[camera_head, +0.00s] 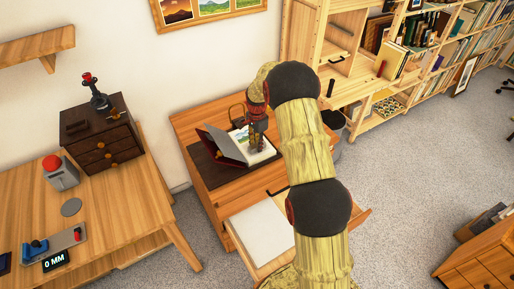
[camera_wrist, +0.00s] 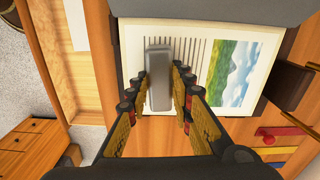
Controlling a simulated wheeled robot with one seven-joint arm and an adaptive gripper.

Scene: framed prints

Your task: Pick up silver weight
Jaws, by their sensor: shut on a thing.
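The silver weight (camera_wrist: 159,75) is a grey metal block lying over the printed page of an open book (camera_wrist: 205,40) in the wrist view. My gripper (camera_wrist: 160,88) has a finger on each side of it and is shut on it. The page shows lines of text and a landscape picture. In the head view my gripper (camera_head: 257,143) points down over the book (camera_head: 228,147) on the wooden cabinet, and the weight is hidden or too small to make out. I cannot tell whether the weight touches the page.
The cabinet has a pulled-out drawer (camera_head: 262,232) with a pale inside, below the book. A desk (camera_head: 115,195) at the left carries a dark drawer box (camera_head: 100,135), a red button (camera_head: 52,163) and a grey disc (camera_head: 71,207). Shelves (camera_head: 345,60) stand behind.

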